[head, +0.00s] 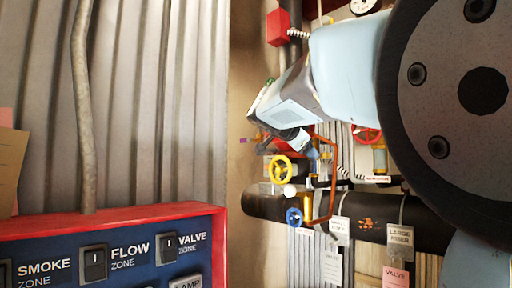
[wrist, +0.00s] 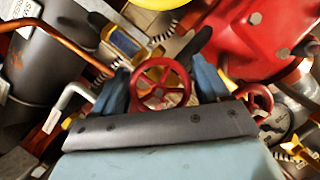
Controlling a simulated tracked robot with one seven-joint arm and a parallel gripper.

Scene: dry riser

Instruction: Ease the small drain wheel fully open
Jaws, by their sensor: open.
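The wrist view shows a red spoked handwheel (wrist: 161,86) between the two blue fingers of my gripper (wrist: 150,42). The fingers stand apart, one on each side of the wheel, with a gap visible; I cannot tell whether either touches the rim. A second, smaller red wheel (wrist: 258,101) is at the right, outside the fingers. In the head view my gripper (head: 312,152) is among the valves, partly hidden by my arm. A yellow wheel (head: 280,169), a blue wheel (head: 293,216) and a red wheel (head: 367,135) show there. No label marks which is the drain wheel.
A dark horizontal pipe (head: 367,226) with hanging tags runs below the valves. An orange bent pipe (head: 333,170) passes close to my gripper. The wrist view shows a large red housing (wrist: 262,35) at upper right. A red-framed switch panel (head: 110,250) stands lower left.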

